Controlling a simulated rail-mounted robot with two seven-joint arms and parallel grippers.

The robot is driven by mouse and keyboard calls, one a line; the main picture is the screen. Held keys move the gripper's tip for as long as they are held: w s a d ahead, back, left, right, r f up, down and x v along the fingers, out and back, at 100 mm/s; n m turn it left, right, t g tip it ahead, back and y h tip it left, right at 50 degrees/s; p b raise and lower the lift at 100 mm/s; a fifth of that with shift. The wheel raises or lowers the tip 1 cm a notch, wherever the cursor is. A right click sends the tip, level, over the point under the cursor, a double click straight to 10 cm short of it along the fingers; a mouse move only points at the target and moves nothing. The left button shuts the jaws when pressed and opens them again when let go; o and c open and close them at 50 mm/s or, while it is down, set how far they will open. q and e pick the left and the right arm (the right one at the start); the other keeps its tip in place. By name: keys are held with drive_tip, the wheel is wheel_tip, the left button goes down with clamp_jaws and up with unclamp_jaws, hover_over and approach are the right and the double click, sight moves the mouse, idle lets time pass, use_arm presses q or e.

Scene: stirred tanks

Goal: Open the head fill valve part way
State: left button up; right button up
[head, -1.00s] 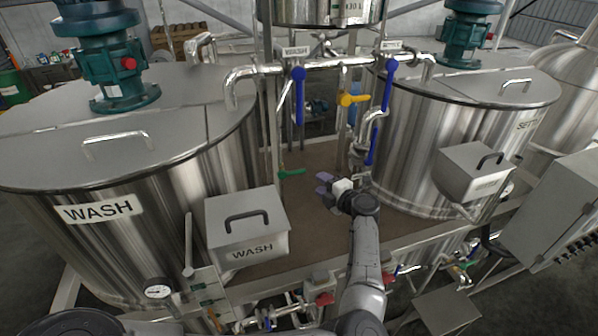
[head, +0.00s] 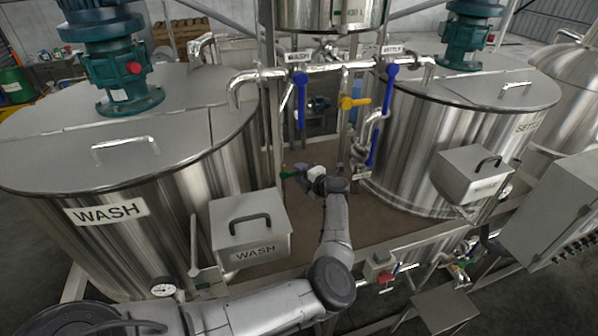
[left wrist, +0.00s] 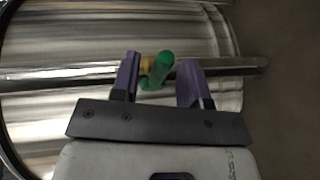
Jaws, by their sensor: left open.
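A green valve handle (head: 287,174) sits low on an upright pipe behind the WASH box, between the two large tanks. My left gripper (head: 297,169), with purple fingers, is right at this handle, its arm reaching in from the lower left. In the left wrist view the green handle (left wrist: 157,71) lies between the two open fingers, with clear gaps on both sides. A yellow-brass part (left wrist: 148,66) shows behind it, on a thin metal pipe (left wrist: 232,66). No label for the head fill valve is readable. My right gripper is out of view.
The WASH tank (head: 110,217) stands left, with a WASH box (head: 251,230) in front. The settling tank (head: 433,155) stands right. The brown deck between is mostly clear.

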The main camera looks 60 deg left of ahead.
use_arm(q)
drive_tip(key=shift+s+a+f, duration=0.1)
drive_tip(key=shift+a, duration=0.5)
clamp_jaws()
